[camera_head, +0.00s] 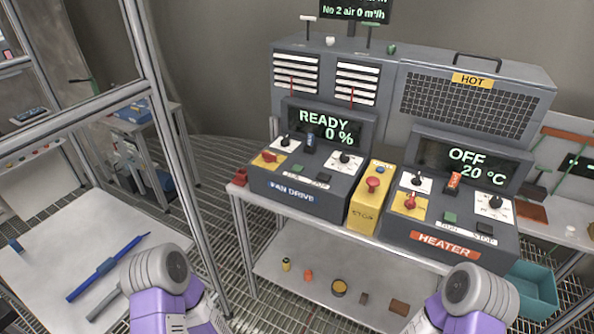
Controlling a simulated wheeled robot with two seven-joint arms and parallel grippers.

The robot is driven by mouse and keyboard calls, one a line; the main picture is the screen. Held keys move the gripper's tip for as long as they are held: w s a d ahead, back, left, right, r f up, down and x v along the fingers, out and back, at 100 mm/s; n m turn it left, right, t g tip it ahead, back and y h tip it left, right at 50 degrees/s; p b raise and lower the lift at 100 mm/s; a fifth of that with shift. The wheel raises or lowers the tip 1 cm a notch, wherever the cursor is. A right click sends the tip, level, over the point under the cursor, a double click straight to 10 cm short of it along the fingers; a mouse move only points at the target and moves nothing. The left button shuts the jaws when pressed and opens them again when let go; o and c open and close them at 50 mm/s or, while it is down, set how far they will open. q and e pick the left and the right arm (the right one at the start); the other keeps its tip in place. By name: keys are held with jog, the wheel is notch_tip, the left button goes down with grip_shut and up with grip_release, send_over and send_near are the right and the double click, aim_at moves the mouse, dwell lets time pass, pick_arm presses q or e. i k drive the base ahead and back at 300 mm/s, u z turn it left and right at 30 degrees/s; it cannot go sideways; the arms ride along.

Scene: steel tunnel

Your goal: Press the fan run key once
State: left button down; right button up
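The fan drive box (275,186) stands on the bench in the middle, with its screen (326,128) reading READY and 0 %. Its small green key (297,169), on the sloped panel's front row, looks like the run key; the label is too small to read. A dark key (322,177) sits to its right. A red-handled switch (268,156) and two black knobs are on the same panel. My two purple and grey arms show at the bottom left and bottom right, well short of the box. Neither gripper can be seen.
A yellow stop box (365,208) with a red button stands right of the fan drive. The heater box (448,232), right of it, reads OFF and 20 °C. A metal post frame (165,120) rises left of the bench. A side table (60,240) holds blue tools.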

aim_at(296, 168)
jog(key=u, duration=1.25)
jog(key=i, duration=0.9)
jog(key=z, duration=1.75)
